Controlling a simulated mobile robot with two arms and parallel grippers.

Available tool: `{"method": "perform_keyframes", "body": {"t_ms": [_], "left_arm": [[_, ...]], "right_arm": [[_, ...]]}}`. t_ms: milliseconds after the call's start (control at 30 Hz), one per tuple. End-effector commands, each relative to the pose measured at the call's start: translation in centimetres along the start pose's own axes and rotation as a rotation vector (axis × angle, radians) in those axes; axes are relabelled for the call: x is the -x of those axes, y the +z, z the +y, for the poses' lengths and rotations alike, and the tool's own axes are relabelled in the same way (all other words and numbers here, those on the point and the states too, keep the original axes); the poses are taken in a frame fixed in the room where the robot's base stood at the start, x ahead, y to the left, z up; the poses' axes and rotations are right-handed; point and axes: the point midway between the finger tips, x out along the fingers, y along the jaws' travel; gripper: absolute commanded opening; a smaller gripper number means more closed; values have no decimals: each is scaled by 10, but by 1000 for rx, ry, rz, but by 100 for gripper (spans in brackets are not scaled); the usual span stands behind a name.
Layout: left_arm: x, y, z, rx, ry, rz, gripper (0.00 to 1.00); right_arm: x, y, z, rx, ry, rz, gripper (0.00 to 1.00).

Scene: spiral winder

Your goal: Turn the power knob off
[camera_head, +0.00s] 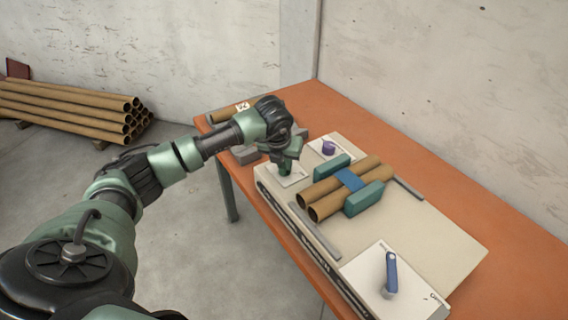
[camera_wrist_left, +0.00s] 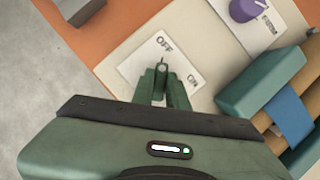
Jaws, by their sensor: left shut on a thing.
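The power knob (camera_wrist_left: 162,66) stands on a white plate (camera_wrist_left: 140,62) marked OFF and ON. Only a small dark green part of it shows in the left wrist view, on the OFF side of the fingers; the rest is hidden between them. My right gripper is not in view.
A purple knob (camera_head: 328,147) stands on another plate close by. Brown tubes (camera_head: 325,203) with a blue band lie between teal blocks (camera_head: 364,198). A blue lever (camera_head: 391,272) stands at the near right. Grey blocks lie on the orange table (camera_head: 310,98) beyond my gripper.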

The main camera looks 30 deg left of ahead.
Motion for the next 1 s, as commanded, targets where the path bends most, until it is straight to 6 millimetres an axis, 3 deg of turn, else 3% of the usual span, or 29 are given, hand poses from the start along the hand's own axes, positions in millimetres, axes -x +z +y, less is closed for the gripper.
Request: {"method": "perform_keyframes", "body": {"t_ms": [467,500,533,867,1000], "left_arm": [[2,3,0,16,4,-7,0],[2,3,1,16,4,-7,26],[2,3,1,15,4,-7,34],[2,1,0,12,4,-2,36],[13,2,0,12,4,-4,36]], "right_arm": [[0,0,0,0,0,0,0],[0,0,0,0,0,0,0],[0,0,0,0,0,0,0],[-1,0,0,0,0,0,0],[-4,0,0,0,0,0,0]]}}
